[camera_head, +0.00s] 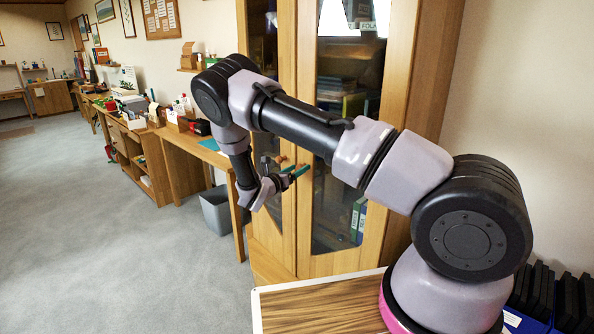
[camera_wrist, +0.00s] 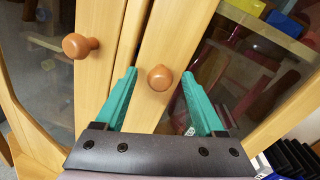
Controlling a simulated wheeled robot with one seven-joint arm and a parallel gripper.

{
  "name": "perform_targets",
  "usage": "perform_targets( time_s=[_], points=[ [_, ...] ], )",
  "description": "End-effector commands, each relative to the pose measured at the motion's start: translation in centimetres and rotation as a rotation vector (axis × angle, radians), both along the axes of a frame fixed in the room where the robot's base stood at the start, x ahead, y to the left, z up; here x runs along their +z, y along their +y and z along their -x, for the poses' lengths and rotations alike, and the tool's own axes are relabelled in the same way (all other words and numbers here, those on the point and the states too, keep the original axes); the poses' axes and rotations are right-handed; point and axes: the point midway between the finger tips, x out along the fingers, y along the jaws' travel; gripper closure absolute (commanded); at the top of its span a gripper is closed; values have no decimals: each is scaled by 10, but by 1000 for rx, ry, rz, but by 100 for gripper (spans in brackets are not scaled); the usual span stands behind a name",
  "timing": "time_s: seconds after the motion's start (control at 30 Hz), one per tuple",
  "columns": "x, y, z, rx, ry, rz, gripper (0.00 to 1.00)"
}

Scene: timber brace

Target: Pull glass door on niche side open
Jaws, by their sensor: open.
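A wooden cabinet (camera_head: 428,75) has two glass doors, a left door (camera_head: 287,60) and a right door (camera_head: 340,250). I cannot tell which is the niche-side one. In the wrist view, a round wooden knob (camera_wrist: 80,45) is on the left door and another knob (camera_wrist: 160,78) is on the right door. My gripper (camera_wrist: 160,72) is open, its teal fingers on either side of the right knob with gaps. Neither finger clearly touches it. In the head view my gripper (camera_head: 294,172) is in front of the doors, which look shut.
A long wooden desk (camera_head: 185,145) with several items runs along the wall to the left. A grey bin (camera_head: 216,212) stands beside the cabinet. Black folders (camera_head: 548,295) stand at the lower right. The carpet (camera_head: 110,250) at left is clear.

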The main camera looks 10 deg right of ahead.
Motion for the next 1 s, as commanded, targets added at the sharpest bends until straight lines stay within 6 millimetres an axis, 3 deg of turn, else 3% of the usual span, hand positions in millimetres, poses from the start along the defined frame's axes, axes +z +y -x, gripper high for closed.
perform_targets(
  time_s=[0.23, 0.4, 0.43, 1.0],
  points=[
    [0, 0, -1, 0, 0, 0, 29],
    [0, 0, 0, 0, -1, -1, 94],
    [0, 0, 0, 0, -1, -1, 100],
    [0, 0, 0, 0, -1, -1, 100]
  ],
)
